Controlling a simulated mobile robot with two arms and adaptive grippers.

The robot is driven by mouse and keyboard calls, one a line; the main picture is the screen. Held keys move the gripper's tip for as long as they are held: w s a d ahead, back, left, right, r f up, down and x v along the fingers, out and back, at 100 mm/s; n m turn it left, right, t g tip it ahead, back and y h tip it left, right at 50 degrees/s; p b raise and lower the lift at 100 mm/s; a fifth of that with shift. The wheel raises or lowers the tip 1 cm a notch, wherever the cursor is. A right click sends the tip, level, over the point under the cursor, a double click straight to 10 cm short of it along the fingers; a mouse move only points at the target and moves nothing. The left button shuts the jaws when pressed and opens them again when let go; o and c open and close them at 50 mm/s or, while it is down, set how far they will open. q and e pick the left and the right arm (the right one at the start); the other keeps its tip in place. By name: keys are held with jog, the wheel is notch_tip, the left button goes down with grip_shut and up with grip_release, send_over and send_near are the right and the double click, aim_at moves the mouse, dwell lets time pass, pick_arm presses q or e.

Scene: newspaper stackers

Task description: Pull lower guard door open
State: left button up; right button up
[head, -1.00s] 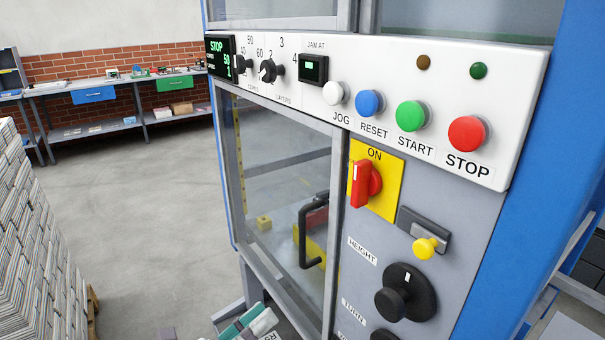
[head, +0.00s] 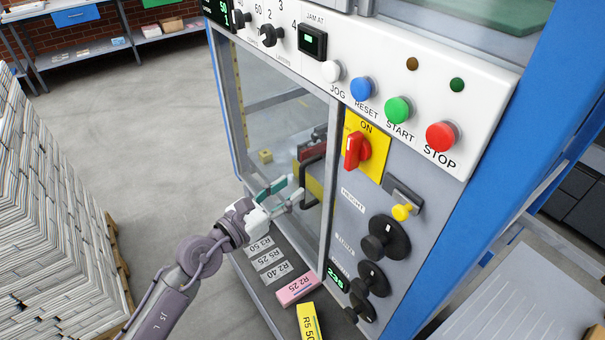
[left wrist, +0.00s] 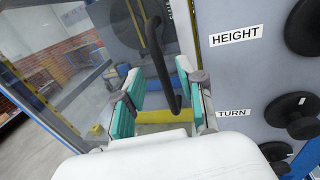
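The lower guard door (head: 272,118) is a clear panel in a grey frame below the machine's control panel. It looks shut. Its black bar handle (head: 311,181) stands upright near the door's right edge. My left gripper (head: 293,189), with teal pads, is just left of the handle in the head view. In the left wrist view the gripper (left wrist: 158,92) is open, and the handle (left wrist: 157,58) runs down between its two fingers. Neither finger is clearly pressed on it. My right gripper is not in view.
The control panel (head: 380,90) has coloured buttons, with a red switch (head: 354,150) and black knobs (head: 388,238) below. Labelled blocks, pink (head: 297,288) and yellow (head: 308,322) among them, lie on a ledge under the door. Stacked newspapers (head: 50,220) stand left; open floor lies between.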

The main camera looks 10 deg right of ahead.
aim_at(302, 205)
pick_arm(q)
jog(key=x, duration=0.5)
grip_shut()
jog(key=shift+a, duration=0.1)
